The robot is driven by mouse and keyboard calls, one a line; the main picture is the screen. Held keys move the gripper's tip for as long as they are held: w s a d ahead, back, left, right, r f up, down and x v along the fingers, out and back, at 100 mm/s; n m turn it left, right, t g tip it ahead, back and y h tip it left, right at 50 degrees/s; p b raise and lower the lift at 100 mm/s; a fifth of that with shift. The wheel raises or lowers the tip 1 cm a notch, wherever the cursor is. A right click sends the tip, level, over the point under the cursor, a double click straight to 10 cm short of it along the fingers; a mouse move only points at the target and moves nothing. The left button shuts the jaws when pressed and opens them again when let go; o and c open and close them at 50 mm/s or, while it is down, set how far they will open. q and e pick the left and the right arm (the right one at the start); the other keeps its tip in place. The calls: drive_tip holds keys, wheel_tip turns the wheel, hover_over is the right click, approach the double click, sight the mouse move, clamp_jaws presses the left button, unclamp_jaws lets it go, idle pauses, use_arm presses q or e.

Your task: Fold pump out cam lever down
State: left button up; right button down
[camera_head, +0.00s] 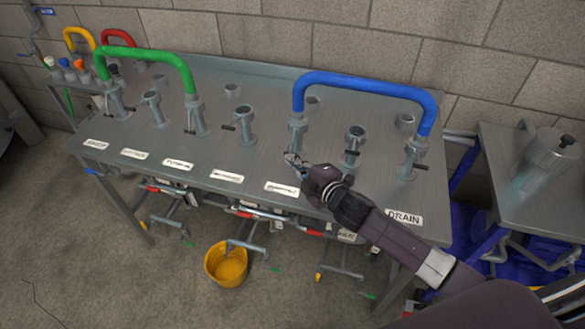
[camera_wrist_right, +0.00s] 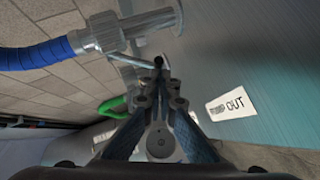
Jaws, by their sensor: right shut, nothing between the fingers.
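The pump out coupling (camera_head: 298,135) is a grey metal stub on the steel bench, with the left end of a blue hose (camera_head: 365,82) fitted on it. The coupling (camera_wrist_right: 130,28) and blue hose (camera_wrist_right: 35,55) also show in the right wrist view. A thin metal cam lever (camera_wrist_right: 124,59) sticks out beside the coupling there, close to my fingertips; whether they touch it I cannot tell. My right gripper (camera_head: 294,160) is shut and empty, low in front of the coupling; its fingertips (camera_wrist_right: 160,68) meet near a dark round tip. My left gripper is not in view.
A label ending in OUT (camera_wrist_right: 230,103) lies on the bench (camera_head: 250,158). Several other stubs stand nearby, including an open one (camera_head: 354,140) to the right. A green hose (camera_head: 145,54) arches at left. A yellow bucket (camera_head: 227,266) stands on the floor.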

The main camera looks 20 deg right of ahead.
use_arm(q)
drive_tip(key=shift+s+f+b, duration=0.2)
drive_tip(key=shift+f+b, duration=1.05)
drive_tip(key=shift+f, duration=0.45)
